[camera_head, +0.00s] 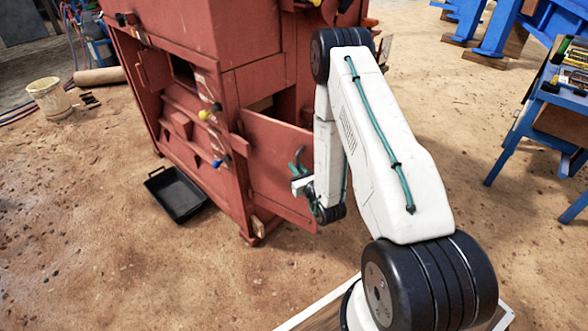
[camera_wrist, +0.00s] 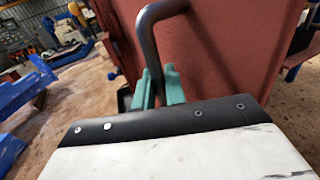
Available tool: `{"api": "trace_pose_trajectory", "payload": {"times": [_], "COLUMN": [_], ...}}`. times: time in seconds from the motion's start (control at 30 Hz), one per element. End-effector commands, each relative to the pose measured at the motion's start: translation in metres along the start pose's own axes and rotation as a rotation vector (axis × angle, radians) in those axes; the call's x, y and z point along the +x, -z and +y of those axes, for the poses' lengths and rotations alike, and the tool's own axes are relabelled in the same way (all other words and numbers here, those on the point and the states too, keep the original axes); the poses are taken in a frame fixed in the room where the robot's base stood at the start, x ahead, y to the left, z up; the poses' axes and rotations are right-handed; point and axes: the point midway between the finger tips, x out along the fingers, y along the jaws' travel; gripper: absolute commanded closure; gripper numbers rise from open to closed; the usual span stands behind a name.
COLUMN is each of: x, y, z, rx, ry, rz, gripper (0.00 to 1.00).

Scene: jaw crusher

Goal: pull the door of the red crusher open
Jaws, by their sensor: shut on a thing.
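The red crusher (camera_head: 225,45) stands at the upper left in the head view. Its door (camera_head: 278,165) is a flat red panel low on the side facing my arm, and it also shows in the wrist view (camera_wrist: 225,50). A dark bent bar handle (camera_wrist: 150,42) is on the door. My gripper (camera_wrist: 158,88) has green fingers shut on the handle. In the head view my gripper (camera_head: 298,168) is small at the door's right part, partly hidden by my arm. The door looks swung out at an angle from the crusher body.
A black tray (camera_head: 176,194) lies on the ground left of the crusher. A bucket (camera_head: 48,98) stands farther left. A blue table with tools (camera_head: 562,85) is at the right. Sandy ground between the crusher and that table is clear.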

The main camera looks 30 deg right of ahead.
Motion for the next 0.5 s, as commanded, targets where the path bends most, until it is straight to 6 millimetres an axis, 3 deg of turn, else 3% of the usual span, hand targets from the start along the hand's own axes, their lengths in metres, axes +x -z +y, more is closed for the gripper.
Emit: {"api": "trace_pose_trajectory", "payload": {"times": [0.4,0.43,0.5], "x": [-0.0022,-0.0023,-0.0023], "y": [0.0009,0.0010,0.0009], "z": [-0.0078,-0.0078,-0.0073], "rx": [0.000,0.000,0.000], "ry": [0.017,0.018,0.017], "rz": [0.003,0.003,0.003], "gripper": [1.00,0.85,0.71]}}
